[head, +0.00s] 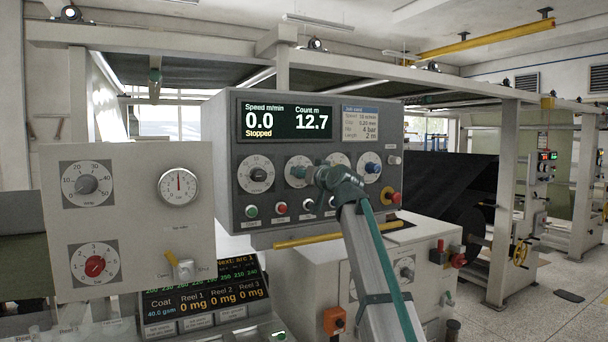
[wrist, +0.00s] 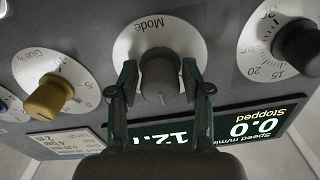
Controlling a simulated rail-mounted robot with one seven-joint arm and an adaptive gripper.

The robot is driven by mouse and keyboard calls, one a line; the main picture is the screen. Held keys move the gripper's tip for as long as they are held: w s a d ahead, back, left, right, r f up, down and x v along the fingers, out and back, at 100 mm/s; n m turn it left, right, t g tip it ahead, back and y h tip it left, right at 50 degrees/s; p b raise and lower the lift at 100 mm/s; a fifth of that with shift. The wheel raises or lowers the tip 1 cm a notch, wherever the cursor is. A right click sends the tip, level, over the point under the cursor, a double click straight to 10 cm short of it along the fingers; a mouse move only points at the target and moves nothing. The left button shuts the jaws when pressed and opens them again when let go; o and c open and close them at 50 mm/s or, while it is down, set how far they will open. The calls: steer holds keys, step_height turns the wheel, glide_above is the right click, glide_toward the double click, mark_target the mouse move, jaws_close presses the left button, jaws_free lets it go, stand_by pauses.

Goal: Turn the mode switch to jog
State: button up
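The mode switch is a dark grey knob (wrist: 160,75) on a white round dial marked "Mode" (wrist: 148,22), upside down in the wrist view. A faint line shows on the knob's lower part; no position names are readable. My gripper (wrist: 158,80) is open, with one dark green finger on each side of the knob. Narrow gaps seem to show between fingers and knob, but I cannot tell whether either touches. In the head view, my gripper (head: 304,173) covers much of the mode dial (head: 293,160), second from left on the grey panel (head: 225,150).
A black speed knob (head: 258,174) sits left of the mode dial; a yellow knob (wrist: 46,98) and a blue knob (head: 372,167) lie on its other side. Push buttons (head: 281,208) line the panel below, with a red mushroom button (head: 391,196) at right. The display (head: 285,122) reads "Stopped".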

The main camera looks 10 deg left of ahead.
steer(key=c, duration=0.7)
steer(key=shift+c, duration=0.2)
steer(key=shift+f+n+b, duration=0.15)
steer(key=shift+n+b, duration=0.15)
steer(key=shift+b, duration=0.4)
steer(key=shift+f+n+b, duration=0.1)
steer(key=shift+n+b, duration=0.4)
steer(key=shift+b, duration=0.55)
steer(key=n+b, duration=0.2)
steer(key=b, duration=0.1)
steer(key=shift+b, duration=0.4)
steer(key=n+b, duration=0.2)
steer(key=b, duration=0.1)
steer(key=shift+n, duration=0.4)
steer(key=shift+r+n+b, duration=0.2)
steer(key=shift+n+b, duration=1)
